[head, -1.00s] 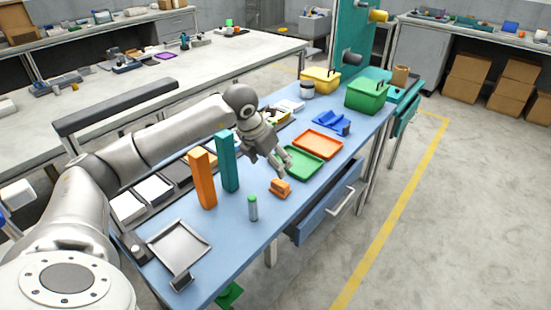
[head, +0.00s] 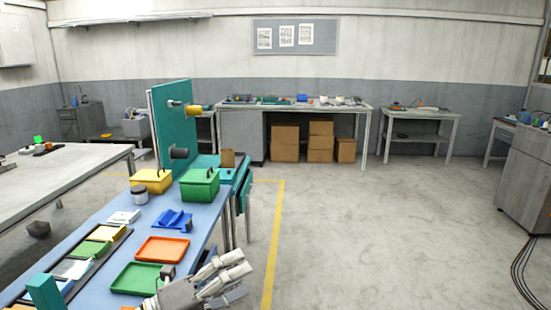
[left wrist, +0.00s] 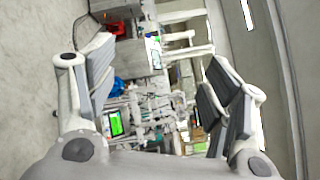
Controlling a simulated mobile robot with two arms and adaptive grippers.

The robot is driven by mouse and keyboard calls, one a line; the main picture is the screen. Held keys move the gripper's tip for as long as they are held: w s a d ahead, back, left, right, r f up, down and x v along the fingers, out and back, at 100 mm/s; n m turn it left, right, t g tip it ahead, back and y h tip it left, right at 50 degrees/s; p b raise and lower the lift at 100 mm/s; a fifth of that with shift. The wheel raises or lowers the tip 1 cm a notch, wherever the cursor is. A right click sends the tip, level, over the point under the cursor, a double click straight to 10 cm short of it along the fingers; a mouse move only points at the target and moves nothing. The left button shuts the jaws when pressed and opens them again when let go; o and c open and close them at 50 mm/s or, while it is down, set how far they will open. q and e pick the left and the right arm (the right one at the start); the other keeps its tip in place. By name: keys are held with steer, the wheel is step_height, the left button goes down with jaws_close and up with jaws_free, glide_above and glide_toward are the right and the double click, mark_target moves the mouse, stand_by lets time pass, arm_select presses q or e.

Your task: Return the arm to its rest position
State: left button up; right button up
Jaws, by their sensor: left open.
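My left gripper (head: 242,279) is at the bottom of the head view, just right of the blue bench's front edge and the green tray (head: 135,280). Its fingers are spread and hold nothing. In the left wrist view the two fingers (left wrist: 160,65) stand wide apart with no object between them, and the room behind looks tilted. My right gripper is in neither view.
The blue bench (head: 203,218) carries an orange tray (head: 163,249), a blue holder (head: 173,220), a green bin (head: 199,186) and a yellow bin (head: 151,182). A teal upright panel (head: 168,125) stands behind. The floor (head: 390,230) to the right is clear.

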arm_select(q)
steer(key=w+a+n+t+y, duration=0.1)
steer(key=a+n+t+y, duration=0.8)
steer(key=n, duration=0.8)
steer(key=s+a+f+n+g+y, duration=0.3)
steer(key=f+n+y, duration=0.1)
steer(key=f+n, duration=0.25)
steer(key=s+a+f+n+g+y, duration=0.25)
steer(key=a+f+n+y, duration=0.2)
steer(key=f, duration=0.25)
steer(key=s+d+f+n+g+h, duration=0.1)
steer(key=s+d+f+n+g, duration=0.1)
steer(key=s+f+g, duration=0.65)
steer(key=s+d+f+n+g+h, duration=0.15)
steer(key=s+f, duration=0.45)
steer(key=s, duration=0.7)
step_height(320, 180, down, 28)
steer(key=s+g, duration=0.2)
steer(key=s, duration=0.1)
steer(key=s+a+f+y, duration=0.1)
steer(key=s+a+f, duration=0.2)
steer(key=s+f, duration=1.1)
steer(key=shift+s+f+g, duration=0.35)
steer(key=shift+s+g, duration=0.1)
steer(key=shift+s, duration=0.4)
steer(key=shift+c, duration=0.5)
